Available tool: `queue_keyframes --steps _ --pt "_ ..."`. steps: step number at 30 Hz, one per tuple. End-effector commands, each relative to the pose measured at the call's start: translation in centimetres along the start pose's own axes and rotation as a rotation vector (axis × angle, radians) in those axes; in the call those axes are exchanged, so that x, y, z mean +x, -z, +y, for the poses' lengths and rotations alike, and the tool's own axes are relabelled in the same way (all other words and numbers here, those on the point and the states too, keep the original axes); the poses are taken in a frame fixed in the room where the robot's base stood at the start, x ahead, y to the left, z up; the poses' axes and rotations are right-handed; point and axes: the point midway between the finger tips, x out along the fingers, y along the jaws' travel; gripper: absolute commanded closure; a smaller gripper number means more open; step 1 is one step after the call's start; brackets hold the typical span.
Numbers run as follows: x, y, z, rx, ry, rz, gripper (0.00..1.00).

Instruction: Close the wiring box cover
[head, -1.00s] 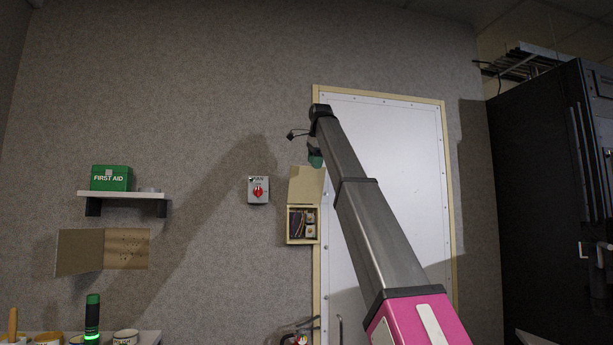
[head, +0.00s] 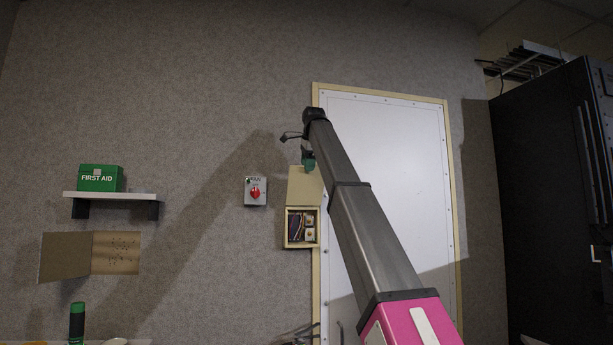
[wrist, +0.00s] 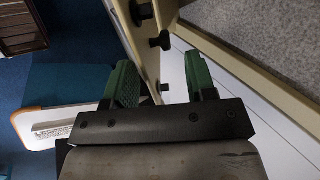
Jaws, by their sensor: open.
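The wiring box (head: 288,228) is a small cream box on the wall beside the white door. Its front is open, and wires and light blocks show inside. Its cover (head: 303,186) stands raised above the opening. My gripper (head: 308,158) is at the cover's top edge in the head view; whether it touches cannot be told. In the wrist view my gripper (wrist: 163,82) has its two green fingers apart, with nothing held between them. A pale upright panel edge with dark knobs (wrist: 160,41) lies just beyond the fingers; I cannot tell for sure that it is the cover.
A grey switch box with a red knob (head: 255,192) is on the wall left of the wiring box. A shelf (head: 110,196) holds a green first aid box (head: 100,178). A dark cabinet (head: 550,200) stands at right.

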Motion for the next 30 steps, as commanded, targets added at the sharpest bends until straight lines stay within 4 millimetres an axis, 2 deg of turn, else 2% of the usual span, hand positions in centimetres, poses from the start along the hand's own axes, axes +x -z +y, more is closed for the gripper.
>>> queue_keyframes --steps 3,7,17,18,22,23,30 --pt "2.2 0.0 0.1 0.0 -0.001 0.0 0.49" --pt "3.9 0.0 0.1 0.0 -0.001 0.0 0.49" --pt "4.6 0.0 0.0 0.0 0.001 0.0 0.49" --pt "4.6 0.0 0.0 0.0 0.001 0.0 0.52" --pt "4.5 0.0 -0.1 0.0 0.001 0.0 0.94" --pt "4.5 0.0 -0.1 0.0 0.001 0.0 1.0" --pt "4.7 0.1 -0.4 0.0 0.004 0.0 1.0"
